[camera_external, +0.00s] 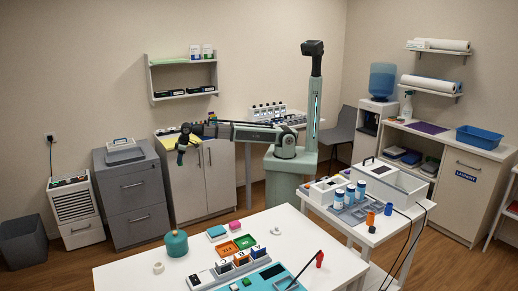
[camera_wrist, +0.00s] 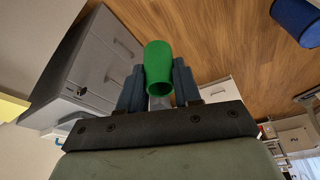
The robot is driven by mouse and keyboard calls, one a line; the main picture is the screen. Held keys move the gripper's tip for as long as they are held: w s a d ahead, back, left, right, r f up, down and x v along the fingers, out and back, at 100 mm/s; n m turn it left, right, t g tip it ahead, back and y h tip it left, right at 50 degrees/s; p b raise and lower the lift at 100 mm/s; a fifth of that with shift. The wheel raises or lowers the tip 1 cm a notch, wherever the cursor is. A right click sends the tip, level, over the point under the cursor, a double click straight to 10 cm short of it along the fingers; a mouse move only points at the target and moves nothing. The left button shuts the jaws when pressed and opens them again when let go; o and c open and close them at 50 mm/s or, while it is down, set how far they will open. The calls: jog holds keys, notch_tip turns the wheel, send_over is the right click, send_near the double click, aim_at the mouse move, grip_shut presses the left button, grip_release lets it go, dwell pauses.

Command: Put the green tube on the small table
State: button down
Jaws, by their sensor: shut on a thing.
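The green tube (camera_wrist: 158,62) is between the two fingers of my gripper (camera_wrist: 158,80) in the wrist view. My gripper is shut on it, and the tube's open end faces the camera. In the external view my gripper (camera_external: 183,147) is at the left end of the outstretched arm, in front of the grey cabinets and well above the floor. A smaller white table (camera_external: 421,208) stands at the right, apart from my gripper.
Grey drawers (camera_external: 133,205) and a cabinet (camera_external: 218,180) stand behind my gripper. A shelf (camera_external: 182,94) hangs above. Black cables hang by the smaller table.

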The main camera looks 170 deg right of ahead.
jog(key=w+a+f+n+t+y, duration=0.1)
jog(key=w+a+n, duration=0.6)
jog(key=w+a, duration=1.9)
jog(key=w+a+n, duration=0.2)
jog(key=a, duration=0.9)
jog(key=w+a+n+y, duration=0.1)
jog(key=w+a+n, duration=0.1)
jog(key=a, duration=1)
jog(key=w+a+n+t+y, duration=0.1)
jog(key=w+a+n, duration=0.1)
jog(key=a, duration=1)
jog(key=shift+w+a+f, duration=0.1)
jog(key=shift+w+a, duration=0.05)
jog(key=shift+w, duration=0.65)
jog(key=shift+a, duration=0.4)
